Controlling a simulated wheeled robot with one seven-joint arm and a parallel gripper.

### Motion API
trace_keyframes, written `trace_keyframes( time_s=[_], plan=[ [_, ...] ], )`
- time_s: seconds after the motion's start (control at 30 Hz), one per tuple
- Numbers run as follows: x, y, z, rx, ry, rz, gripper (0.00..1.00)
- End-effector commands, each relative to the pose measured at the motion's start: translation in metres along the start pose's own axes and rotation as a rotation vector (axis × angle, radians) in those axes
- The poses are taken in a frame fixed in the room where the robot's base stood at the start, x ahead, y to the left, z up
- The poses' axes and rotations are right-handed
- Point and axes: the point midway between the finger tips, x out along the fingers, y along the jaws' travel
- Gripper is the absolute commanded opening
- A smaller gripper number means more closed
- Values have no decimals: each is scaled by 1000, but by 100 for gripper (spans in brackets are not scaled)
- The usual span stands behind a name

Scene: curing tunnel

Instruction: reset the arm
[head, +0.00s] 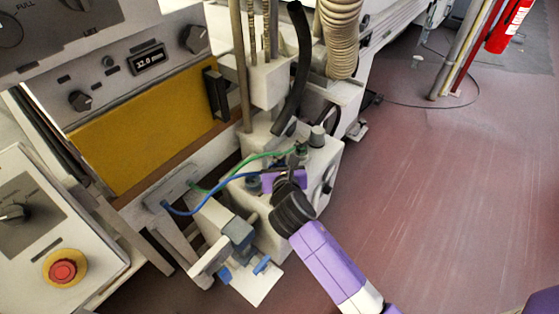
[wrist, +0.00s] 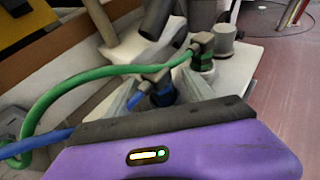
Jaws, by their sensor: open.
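My arm (head: 330,262), purple and white with a black wrist, reaches up from the lower right in the head view. My gripper (head: 285,172) is at the white box (head: 325,165) beside the machine, close to the hose connectors on its top. In the wrist view my gripper (wrist: 165,98) has its two pale fingers apart, one on each side of the blue hose's connector (wrist: 158,88). Whether the fingers touch it cannot be told. The blue hose (wrist: 50,135) and the green hose (wrist: 100,72) both end in grey elbow fittings. The green hose's fitting (wrist: 203,45) stands just beyond.
A yellow panel (head: 145,128) and a display reading 32.0 mm (head: 148,59) are on the machine at left. A red stop button (head: 63,271) is at lower left. A black hose (head: 298,70) hangs above the box. Open red floor (head: 450,190) lies to the right.

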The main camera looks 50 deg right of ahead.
Motion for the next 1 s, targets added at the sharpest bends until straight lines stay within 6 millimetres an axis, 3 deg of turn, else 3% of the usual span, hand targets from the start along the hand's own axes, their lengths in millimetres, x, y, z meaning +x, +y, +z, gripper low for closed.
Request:
trace_keyframes(
  time_s=[0.5,0.87,1.0],
  plan=[
    [-70,1,-1,-2,0,2,62],
    [-76,0,0,7,0,1,62],
    [-76,5,3,116,-13,20,62]
  ],
)
